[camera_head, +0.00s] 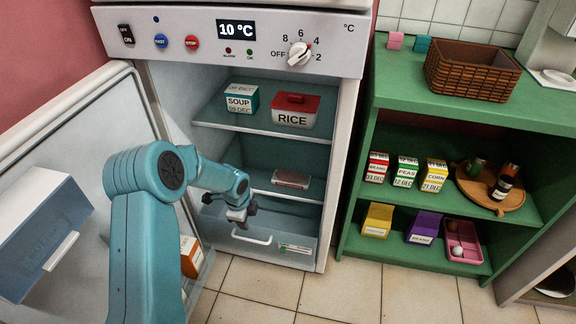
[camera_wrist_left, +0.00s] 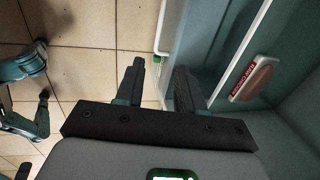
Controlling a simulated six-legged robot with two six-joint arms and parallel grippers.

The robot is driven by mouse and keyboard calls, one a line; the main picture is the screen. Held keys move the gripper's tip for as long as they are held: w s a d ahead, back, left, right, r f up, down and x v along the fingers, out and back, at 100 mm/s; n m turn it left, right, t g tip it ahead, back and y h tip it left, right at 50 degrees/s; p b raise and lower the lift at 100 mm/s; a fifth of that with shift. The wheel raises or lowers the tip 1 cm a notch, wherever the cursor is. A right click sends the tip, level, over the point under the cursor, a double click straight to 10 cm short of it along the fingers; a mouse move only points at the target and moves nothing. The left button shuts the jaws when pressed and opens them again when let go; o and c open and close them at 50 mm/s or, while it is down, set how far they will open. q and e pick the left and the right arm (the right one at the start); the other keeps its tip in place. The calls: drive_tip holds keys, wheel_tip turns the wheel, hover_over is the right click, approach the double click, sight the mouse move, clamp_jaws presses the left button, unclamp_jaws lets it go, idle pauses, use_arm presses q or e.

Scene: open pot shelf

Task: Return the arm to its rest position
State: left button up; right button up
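My left gripper (camera_head: 240,212) is at the lower part of the open fridge, in front of the lower shelf and just above the drawer's white handle. In the left wrist view its two dark fingers (camera_wrist_left: 160,88) stand apart with nothing between them. My teal left arm reaches in from the lower left, past the open fridge door (camera_head: 85,125). My right gripper cannot be made out in either view.
The fridge holds a soup box (camera_head: 241,98), a rice container (camera_head: 296,110) and a flat package (camera_head: 291,178), also in the wrist view (camera_wrist_left: 252,78). The drawer handle (camera_head: 251,238) is close below the gripper. A green shelf (camera_head: 455,108) stands right; floor tiles (camera_head: 330,295) are clear.

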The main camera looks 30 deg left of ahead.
use_arm(q)
drive_tip(key=s+d+f+n+h, duration=0.1)
drive_tip(key=s+d+f+n, duration=0.25)
drive_tip(key=d, duration=0.45)
drive_tip(key=s+d+f+n+h, duration=0.2)
drive_tip(key=s+d+n, duration=0.25)
drive_tip(key=d, duration=0.45)
drive_tip(key=s+d+f+n+h, duration=0.1)
drive_tip(key=s+d+f+n, duration=0.25)
drive_tip(key=d, duration=0.45)
drive_tip(key=s+d+r+n+g, duration=0.15)
drive_tip(key=s+d+n, duration=0.35)
drive_tip(key=s, duration=0.5)
wheel_tip(320, 180, up, 26)
drive_tip(key=p, duration=2.6)
drive_tip(key=shift+w+a+f+h+p, duration=0.2)
drive_tip(key=shift+h+p, duration=0.1)
